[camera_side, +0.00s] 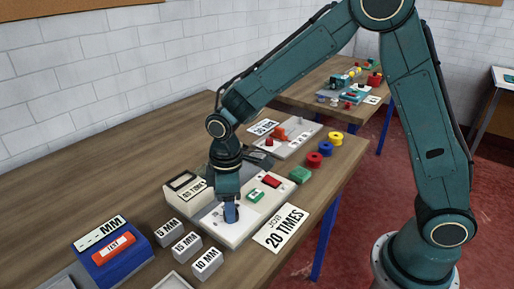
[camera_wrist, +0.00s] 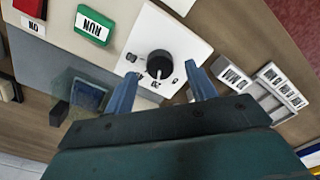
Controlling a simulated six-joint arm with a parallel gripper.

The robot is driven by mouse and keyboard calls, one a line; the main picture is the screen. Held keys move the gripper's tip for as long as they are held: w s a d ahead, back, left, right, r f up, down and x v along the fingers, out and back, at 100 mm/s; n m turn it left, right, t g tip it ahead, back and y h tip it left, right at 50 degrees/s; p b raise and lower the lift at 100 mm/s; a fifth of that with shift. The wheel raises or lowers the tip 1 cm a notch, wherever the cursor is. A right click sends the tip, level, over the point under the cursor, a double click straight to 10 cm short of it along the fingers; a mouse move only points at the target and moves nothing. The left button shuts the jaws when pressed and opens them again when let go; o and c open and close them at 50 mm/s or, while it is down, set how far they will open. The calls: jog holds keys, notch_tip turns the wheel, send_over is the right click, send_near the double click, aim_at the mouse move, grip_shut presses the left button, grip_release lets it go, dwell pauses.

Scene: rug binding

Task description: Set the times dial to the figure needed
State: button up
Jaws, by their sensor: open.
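The times dial (camera_wrist: 155,55) is a round black knob on a white plate (camera_wrist: 178,35) in the wrist view. Its white pointer mark faces the lower edge of the picture, toward a small figure that is too small to read surely. My gripper (camera_wrist: 161,74) is open, one blue finger on each side of the dial and apart from it. In the side view my gripper (camera_side: 231,214) is over the near end of the pale machine base and hides the dial. A white job card (camera_side: 281,230) reading "JOB 20 TIMES" lies at the table's front edge.
A green RUN button (camera_wrist: 94,26) and a red button (camera_side: 271,181) sit on the machine. A box with a "40 TIMES" label (camera_side: 192,190) stands behind. Grey MM blocks (camera_side: 186,244) and a blue TEST box (camera_side: 112,250) are left. Coloured spools (camera_side: 314,160) stand right.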

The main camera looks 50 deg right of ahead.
notch_tip(320, 180, up, 12)
dwell(0.5)
jog(key=shift+s, duration=0.1)
jog(key=s+d+r+m+t, duration=0.3)
jog(key=s+d+r+m, duration=0.1)
jog(key=s+d+r, duration=0.4)
jog(key=s+d+f+m+t, duration=0.1)
jog(key=s+d+m, duration=0.1)
jog(key=s, duration=0.4)
jog(key=s+d+f+m+t, duration=0.1)
jog(key=s+d+m, duration=0.1)
jog(key=s, duration=0.5)
jog(key=shift+d+m+t, duration=0.25)
jog(key=shift+m+t, duration=0.05)
jog(key=shift+m, duration=0.2)
dwell(0.4)
